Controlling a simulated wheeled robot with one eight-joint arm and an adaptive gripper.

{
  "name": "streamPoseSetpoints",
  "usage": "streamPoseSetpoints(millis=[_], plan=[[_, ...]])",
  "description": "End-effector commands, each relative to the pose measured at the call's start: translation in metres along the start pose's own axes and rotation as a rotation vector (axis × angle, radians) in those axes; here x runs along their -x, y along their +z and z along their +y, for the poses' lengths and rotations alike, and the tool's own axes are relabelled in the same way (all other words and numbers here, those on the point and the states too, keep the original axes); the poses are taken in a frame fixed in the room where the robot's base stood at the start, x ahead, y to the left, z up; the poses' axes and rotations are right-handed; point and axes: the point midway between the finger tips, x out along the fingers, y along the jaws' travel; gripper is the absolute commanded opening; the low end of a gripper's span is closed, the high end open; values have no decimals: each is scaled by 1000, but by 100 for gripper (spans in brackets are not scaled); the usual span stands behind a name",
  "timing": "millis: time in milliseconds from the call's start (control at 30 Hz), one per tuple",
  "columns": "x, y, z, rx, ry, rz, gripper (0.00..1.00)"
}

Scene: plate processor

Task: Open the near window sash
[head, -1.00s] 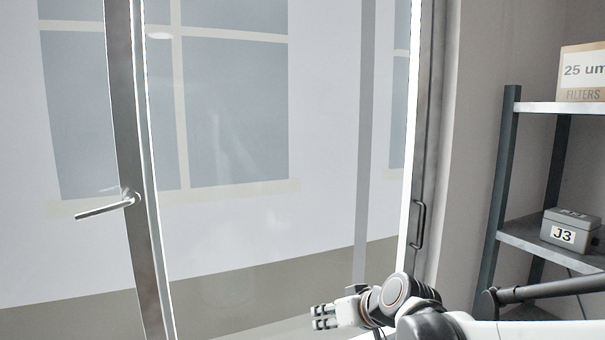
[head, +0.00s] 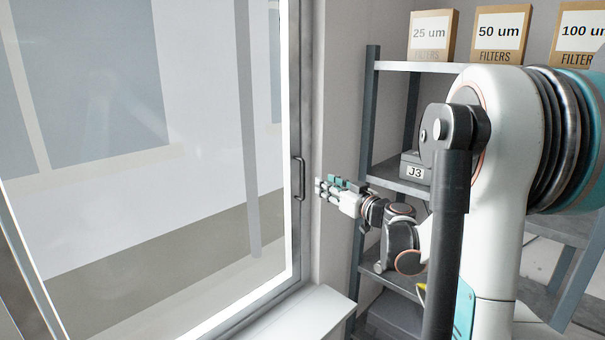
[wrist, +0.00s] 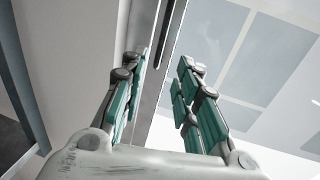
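The glazed window sash (head: 291,110) stands at the left of the head view and looks shut. Its dark, upright pull handle (head: 299,178) is on the right stile. My gripper (head: 319,188) is just right of the handle in the picture, its fingers pointing left towards the frame. Whether it touches the handle cannot be told. In the wrist view my gripper (wrist: 163,66) is open, with its teal-padded fingers apart and nothing clearly held. The window's metal frame (wrist: 160,75) shows beyond and between the fingers.
A white sill (head: 290,318) runs below the window. A dark shelf rack (head: 366,150) stands right of it, behind my arm, with filter boxes (head: 499,35) on top and a grey J3 box (head: 411,171) below. A wall strip separates window and rack.

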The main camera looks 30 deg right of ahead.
Motion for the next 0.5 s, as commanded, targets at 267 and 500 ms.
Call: streamPoseSetpoints(millis=[267, 500], plan=[[-54, -1, -2, -1, -4, -1, 29], [-97, 0, -2, -1, -4, -1, 29]])
